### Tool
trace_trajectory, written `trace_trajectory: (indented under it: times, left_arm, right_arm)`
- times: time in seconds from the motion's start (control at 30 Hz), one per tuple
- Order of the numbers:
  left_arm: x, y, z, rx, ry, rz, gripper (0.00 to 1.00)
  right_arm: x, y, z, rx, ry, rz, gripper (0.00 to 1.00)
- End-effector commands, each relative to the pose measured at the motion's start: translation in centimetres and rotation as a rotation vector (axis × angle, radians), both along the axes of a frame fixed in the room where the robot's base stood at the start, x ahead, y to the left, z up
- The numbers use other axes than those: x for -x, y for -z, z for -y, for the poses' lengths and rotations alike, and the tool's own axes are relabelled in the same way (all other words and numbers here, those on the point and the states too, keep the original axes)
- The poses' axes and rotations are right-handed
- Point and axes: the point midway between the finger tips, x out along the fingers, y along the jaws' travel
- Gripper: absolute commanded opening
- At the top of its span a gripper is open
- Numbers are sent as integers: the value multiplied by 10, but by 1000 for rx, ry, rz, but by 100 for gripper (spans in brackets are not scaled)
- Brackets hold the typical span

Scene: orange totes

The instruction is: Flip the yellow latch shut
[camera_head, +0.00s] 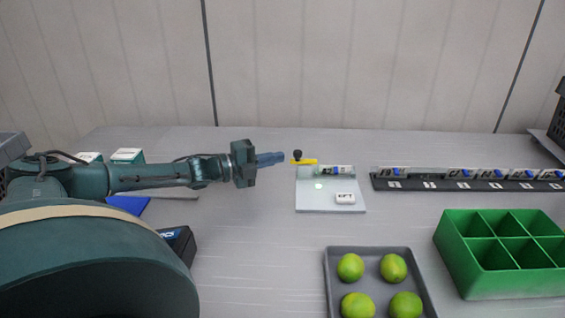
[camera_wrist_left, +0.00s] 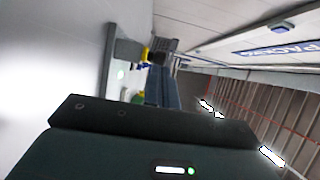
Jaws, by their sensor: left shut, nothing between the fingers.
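The yellow latch (camera_head: 305,162) is a flat bar lying sideways at the back left of a pale board (camera_head: 316,203). A black knob (camera_head: 297,154) stands up at its left end. My left gripper (camera_head: 281,157) is shut and empty, its blue-grey fingers pointing right, with the tips just left of the knob. I cannot tell whether they touch it. In the left wrist view, the fingers (camera_wrist_left: 157,88) reach toward the knob (camera_wrist_left: 157,57), with a bit of the yellow latch (camera_wrist_left: 146,53) beside it. My right gripper is not in view.
A dark rail (camera_head: 460,185) with several modules lies to the right. A grey tray (camera_head: 333,285) of limes and a green divided crate (camera_head: 492,275) stand in front.

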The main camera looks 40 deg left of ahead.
Motion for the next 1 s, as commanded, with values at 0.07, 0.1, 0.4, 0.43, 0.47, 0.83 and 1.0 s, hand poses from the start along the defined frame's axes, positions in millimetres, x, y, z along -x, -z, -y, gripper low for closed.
trace_trajectory:
  times: [0.07,0.1,0.4,0.43,0.47,0.83,1.0]
  left_arm:
    - [-8,-1,4,0,0,5,0]
    - [-10,-1,5,2,0,3,0]
    - [-23,0,10,0,0,1,0]
    - [-24,0,10,0,0,1,0]
    - [-24,1,11,0,0,0,0]
    - [-27,1,15,2,2,0,0]
    - [-42,0,32,3,2,2,0]
  right_arm:
    - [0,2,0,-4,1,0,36]
    - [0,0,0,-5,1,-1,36]
    - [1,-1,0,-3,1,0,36]
    - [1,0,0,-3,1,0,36]
    - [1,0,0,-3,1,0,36]
    - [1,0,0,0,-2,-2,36]
    - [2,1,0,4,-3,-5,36]
